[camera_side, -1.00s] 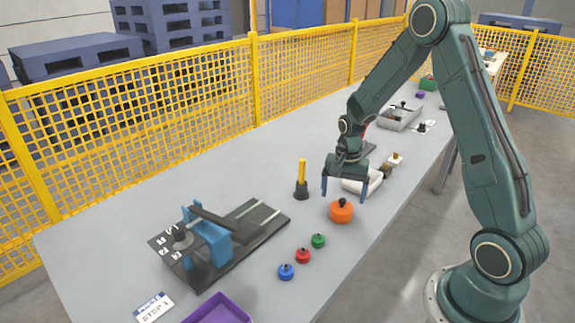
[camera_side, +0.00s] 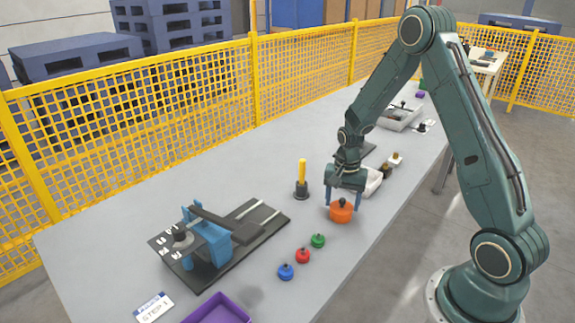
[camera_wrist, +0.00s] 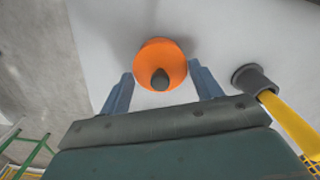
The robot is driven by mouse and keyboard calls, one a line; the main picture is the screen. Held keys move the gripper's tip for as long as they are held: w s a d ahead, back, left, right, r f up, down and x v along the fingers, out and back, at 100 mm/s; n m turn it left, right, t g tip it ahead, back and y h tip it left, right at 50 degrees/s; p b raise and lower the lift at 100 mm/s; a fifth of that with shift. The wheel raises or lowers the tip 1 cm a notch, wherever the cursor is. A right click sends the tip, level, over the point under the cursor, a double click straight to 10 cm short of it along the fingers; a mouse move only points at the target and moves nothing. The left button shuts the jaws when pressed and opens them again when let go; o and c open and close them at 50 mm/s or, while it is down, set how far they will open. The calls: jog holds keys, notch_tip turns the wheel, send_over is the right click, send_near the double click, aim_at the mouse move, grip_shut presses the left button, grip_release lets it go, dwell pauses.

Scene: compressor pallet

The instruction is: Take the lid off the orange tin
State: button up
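The orange tin (camera_side: 341,214) stands upright on the grey table, with a small dark knob (camera_side: 342,202) on its lid. My gripper (camera_side: 342,204) is over the tin, pointing down, with one finger to each side of it. In the wrist view the orange tin (camera_wrist: 160,58) lies between and beyond the two fingertips of my gripper (camera_wrist: 162,78), and its dark knob (camera_wrist: 160,79) shows in the middle. The fingers are spread, with a gap to the knob, and hold nothing. I cannot tell whether they touch the tin's sides.
A yellow-handled tool stands in a dark holder (camera_side: 301,193) left of the tin. Green (camera_side: 318,240), red (camera_side: 303,255) and blue (camera_side: 286,271) knobbed pieces lie in front. A white tray (camera_side: 374,181) is close behind my gripper. A black fixture (camera_side: 262,219) and purple tray (camera_side: 219,311) are further left.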

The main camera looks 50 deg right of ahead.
aim_at(343, 200)
jog(key=c, duration=0.4)
jog(key=shift+c, duration=0.2)
jog(key=shift+r, duration=0.15)
notch_tip(343, 200, up, 20)
dwell(0.6)
dwell(0.4)
